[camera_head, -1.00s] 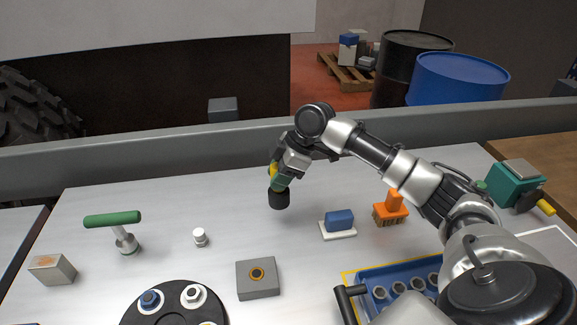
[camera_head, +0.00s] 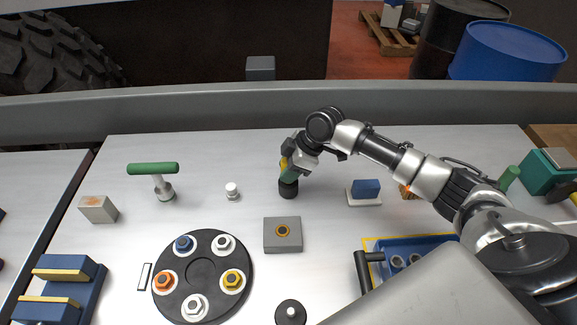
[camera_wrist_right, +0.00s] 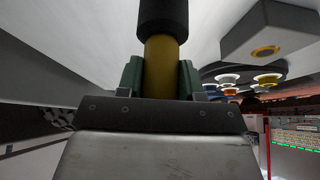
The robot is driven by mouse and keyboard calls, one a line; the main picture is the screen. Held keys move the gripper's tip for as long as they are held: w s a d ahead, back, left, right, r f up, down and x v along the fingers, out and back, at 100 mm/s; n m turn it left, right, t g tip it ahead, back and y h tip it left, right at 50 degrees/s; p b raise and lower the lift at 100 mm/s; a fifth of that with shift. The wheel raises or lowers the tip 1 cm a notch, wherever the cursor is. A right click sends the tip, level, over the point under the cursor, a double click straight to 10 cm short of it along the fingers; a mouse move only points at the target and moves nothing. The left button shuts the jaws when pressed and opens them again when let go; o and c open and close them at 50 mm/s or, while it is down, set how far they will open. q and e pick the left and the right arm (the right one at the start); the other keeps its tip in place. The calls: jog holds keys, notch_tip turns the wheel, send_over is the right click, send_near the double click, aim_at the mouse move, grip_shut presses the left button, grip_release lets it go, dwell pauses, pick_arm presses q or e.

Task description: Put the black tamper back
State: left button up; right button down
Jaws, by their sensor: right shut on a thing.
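The black tamper shows in the head view as a black cylindrical head (camera_head: 288,188) under a yellow handle. My right gripper (camera_head: 289,171) is shut on the handle and holds the tamper roughly upright, head down, at the back middle of the table. I cannot tell whether the head touches the table. In the right wrist view the yellow handle (camera_wrist_right: 162,62) stands between the green fingers of the right gripper (camera_wrist_right: 162,78), with the black head (camera_wrist_right: 162,18) beyond them. My left gripper is not in view.
Left of the tamper stand a small white peg (camera_head: 232,191) and a green-handled tool (camera_head: 152,170). A grey block with a ringed hole (camera_head: 282,246) lies in front. A blue block on a white base (camera_head: 365,189) is to the right. A black turntable (camera_head: 202,270) sits front left.

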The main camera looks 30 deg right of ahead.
jog(key=c, duration=0.7)
grip_release()
jog(key=shift+f+b, duration=0.2)
jog(key=shift+b, duration=0.25)
jog(key=v, duration=0.3)
jog(key=b+v, duration=0.1)
jog(key=v, duration=0.3)
jog(key=b+v, duration=0.1)
jog(key=v, duration=0.3)
jog(key=shift+a+r, duration=0.2)
jog(key=shift+a, duration=0.05)
